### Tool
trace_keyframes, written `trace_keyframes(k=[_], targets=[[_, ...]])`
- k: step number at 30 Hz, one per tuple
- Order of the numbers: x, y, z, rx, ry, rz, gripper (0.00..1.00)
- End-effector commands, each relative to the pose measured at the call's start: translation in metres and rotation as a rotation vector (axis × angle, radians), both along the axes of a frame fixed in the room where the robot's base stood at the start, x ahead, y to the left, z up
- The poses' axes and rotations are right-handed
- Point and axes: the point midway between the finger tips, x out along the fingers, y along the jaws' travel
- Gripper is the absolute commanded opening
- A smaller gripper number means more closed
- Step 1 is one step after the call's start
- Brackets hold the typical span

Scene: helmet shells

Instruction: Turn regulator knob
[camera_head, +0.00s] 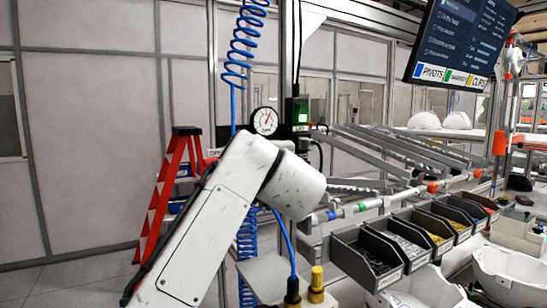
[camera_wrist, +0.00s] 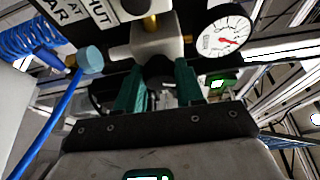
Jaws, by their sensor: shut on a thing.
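The regulator shows in the wrist view as a pale block (camera_wrist: 170,46) with a brass fitting (camera_wrist: 150,23). Its dark knob (camera_wrist: 159,68) sits below the block, between the two green fingers of my gripper (camera_wrist: 160,86). My gripper is shut on this knob; the fingers partly cover its sides. The round white pressure gauge (camera_wrist: 222,31) with a red needle is just right of the regulator. The gauge also shows in the head view (camera_head: 265,120), its needle pointing up and right. My white arm hides the gripper and knob in the head view.
Signs (camera_wrist: 93,14) and a blue hose (camera_wrist: 48,125) are close to the left of my gripper. A green-lit box (camera_head: 299,117) stands right of the gauge. Parts bins (camera_head: 382,262) line the bench at right.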

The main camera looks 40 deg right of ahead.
Motion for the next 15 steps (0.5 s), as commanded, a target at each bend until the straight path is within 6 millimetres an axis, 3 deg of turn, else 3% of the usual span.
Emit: trace_keyframes(k=[15], targets=[[-0.0001,-0.0006,-0.0012,0.037,-0.008,-0.001,0.07]])
